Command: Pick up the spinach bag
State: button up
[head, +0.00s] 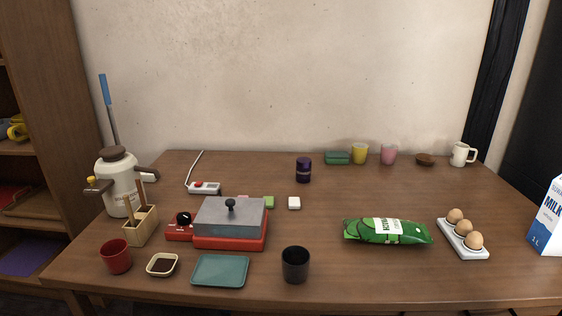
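The spinach bag (365,232) is a green bag with a white label. It lies flat on the wooden table in the right half of the head view. It is in plain view with nothing on top of it. My gripper is not in view.
The wooden table (330,212) has clear room left of and behind the bag. An egg tray (477,254) stands close right of it, and a black cup (295,265) to its left. A red stove (231,242) is further left. A milk carton (548,225) is at the right edge.

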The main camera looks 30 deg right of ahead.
aim_at(368, 229)
jog(key=i+j+z, duration=0.1)
jog(key=j+z, duration=0.15)
jog(key=z, duration=0.15)
jog(key=j+z, duration=0.25)
jog(key=z, duration=0.15)
jog(key=i+j+z, duration=0.1)
jog(key=j+z, duration=0.3)
jog(key=i+j+z, duration=0.55)
jog(key=i, duration=0.35)
